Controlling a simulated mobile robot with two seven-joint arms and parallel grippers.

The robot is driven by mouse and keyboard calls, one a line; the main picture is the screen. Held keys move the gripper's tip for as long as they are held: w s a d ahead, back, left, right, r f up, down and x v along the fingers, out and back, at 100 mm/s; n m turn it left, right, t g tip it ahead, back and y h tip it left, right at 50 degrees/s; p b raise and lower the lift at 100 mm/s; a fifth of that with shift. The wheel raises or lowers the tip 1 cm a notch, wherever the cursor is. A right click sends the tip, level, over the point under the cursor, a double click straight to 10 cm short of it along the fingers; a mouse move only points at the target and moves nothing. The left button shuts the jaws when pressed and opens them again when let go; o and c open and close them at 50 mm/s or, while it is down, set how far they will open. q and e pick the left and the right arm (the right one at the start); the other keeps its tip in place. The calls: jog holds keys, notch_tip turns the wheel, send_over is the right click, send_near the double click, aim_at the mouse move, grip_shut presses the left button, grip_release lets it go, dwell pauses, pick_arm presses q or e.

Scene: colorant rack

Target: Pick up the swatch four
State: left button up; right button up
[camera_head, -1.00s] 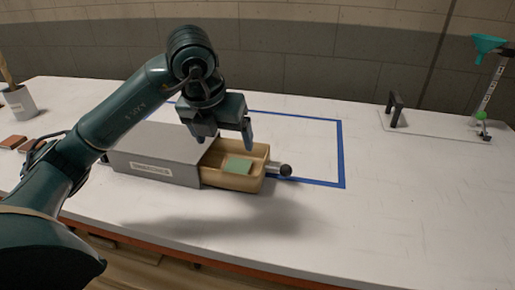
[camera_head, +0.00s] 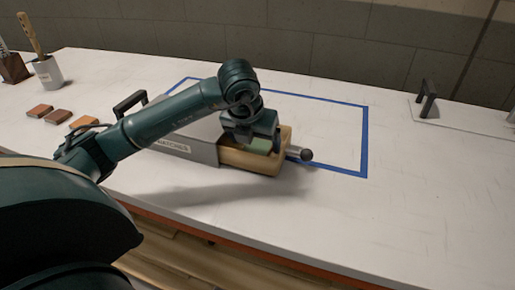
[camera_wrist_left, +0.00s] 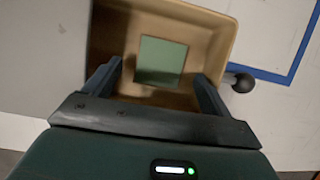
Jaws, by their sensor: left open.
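A green square swatch (camera_wrist_left: 161,61) lies flat in the open drawer (camera_wrist_left: 218,22) of the grey box. In the head view the swatch (camera_head: 260,146) shows only in part, below my left gripper (camera_head: 248,140). The drawer (camera_head: 248,160) is pulled out to the right. In the left wrist view my left gripper (camera_wrist_left: 158,84) is open and empty, its two fingers apart on either side of the swatch's near part, above the drawer. I cannot tell the exact height of the fingertips over the swatch. My right gripper is not in view.
The grey box (camera_head: 190,150) has a black handle (camera_head: 130,103) behind it. The drawer has a dark round knob (camera_head: 306,154). Blue tape (camera_head: 365,140) marks the table. Several reddish-brown and orange swatches (camera_head: 57,117) and a brush cup (camera_head: 47,72) lie left.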

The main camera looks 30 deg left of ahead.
pick_arm(q)
jog(key=shift+x, duration=1.05)
jog(key=shift+r, duration=0.1)
jog(key=c, duration=1.1)
